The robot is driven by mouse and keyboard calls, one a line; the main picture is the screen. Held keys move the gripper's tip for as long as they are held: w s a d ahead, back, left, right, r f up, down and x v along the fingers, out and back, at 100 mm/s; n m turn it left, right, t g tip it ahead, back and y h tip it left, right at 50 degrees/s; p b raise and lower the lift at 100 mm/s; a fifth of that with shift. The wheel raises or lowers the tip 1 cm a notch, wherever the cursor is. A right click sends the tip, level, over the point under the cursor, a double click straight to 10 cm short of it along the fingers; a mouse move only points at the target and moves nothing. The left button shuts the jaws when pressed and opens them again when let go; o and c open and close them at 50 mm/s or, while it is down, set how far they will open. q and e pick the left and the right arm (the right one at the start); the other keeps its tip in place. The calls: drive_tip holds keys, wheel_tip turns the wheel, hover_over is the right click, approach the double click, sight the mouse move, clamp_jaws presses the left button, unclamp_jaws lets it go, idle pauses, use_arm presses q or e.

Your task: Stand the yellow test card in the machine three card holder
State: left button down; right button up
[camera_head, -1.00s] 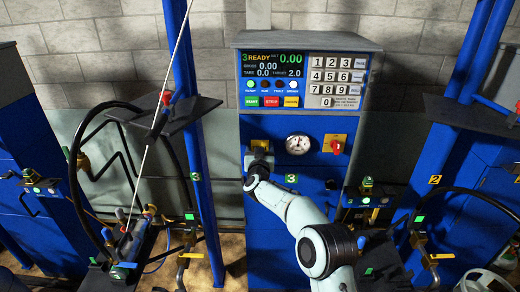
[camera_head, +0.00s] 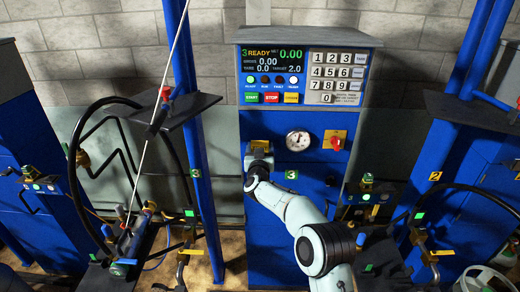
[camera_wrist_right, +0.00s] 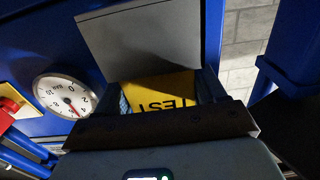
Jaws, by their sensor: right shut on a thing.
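The blue machine three (camera_head: 285,225) stands in the centre of the head view. My right gripper (camera_head: 258,160) is at its front, left of the round gauge. The gripper is shut on the yellow test card (camera_wrist_right: 160,91), whose word TEST reads upside down in the right wrist view. A yellow patch (camera_head: 259,146) shows just above the gripper in the head view. In the right wrist view a flat grey plate (camera_wrist_right: 150,40) rises behind the card. The card's lower part is hidden, and I cannot tell whether it touches the card holder. My left gripper is out of view.
The machine's display and keypad (camera_head: 336,78) are above the gripper. The round gauge (camera_head: 298,140) and a red knob (camera_head: 335,142) on a yellow plate are to its right. Blue posts (camera_head: 198,150), hoses and a tilted thin rod (camera_head: 150,130) stand to the left.

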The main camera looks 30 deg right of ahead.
drive_tip(key=o, duration=1.2)
drive_tip(key=shift+s+a+f+b, duration=0.15)
drive_tip(key=shift+s+a+b, duration=0.1)
drive_tip(key=shift+s+b, duration=0.15)
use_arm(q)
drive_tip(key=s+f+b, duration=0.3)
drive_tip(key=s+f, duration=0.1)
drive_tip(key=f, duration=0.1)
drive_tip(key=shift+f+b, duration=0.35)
use_arm(e)
drive_tip(key=v, duration=1.2)
drive_tip(key=shift+s+a, duration=0.1)
drive_tip(key=shift+s, duration=0.1)
